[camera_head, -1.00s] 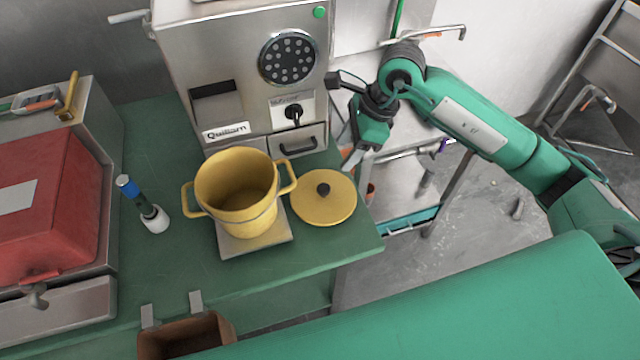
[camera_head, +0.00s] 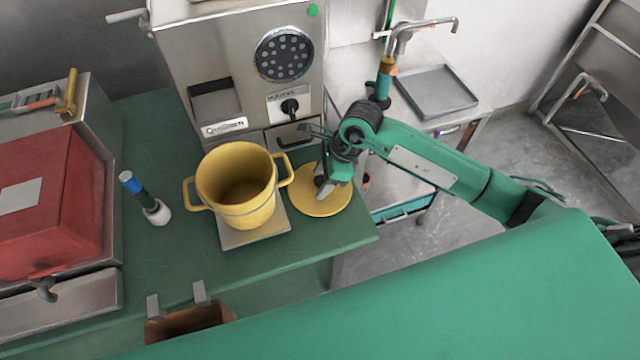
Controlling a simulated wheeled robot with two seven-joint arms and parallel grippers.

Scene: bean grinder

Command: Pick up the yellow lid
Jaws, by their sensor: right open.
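The yellow lid (camera_head: 312,204) lies flat on the green counter, just right of the yellow pot. Its dark knob is largely hidden by my gripper. My right gripper (camera_head: 320,189) is open, with its fingertips over the lid near the knob. I cannot tell whether the fingers touch the lid or stand around the knob. The yellow pot (camera_head: 237,190) stands open and uncovered on a light square plate (camera_head: 262,235). My left gripper is not in view.
A steel grinder machine (camera_head: 240,70) stands right behind the pot and lid. A brown bin (camera_head: 185,322) hangs at the counter's front. The counter's right edge is close to the lid.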

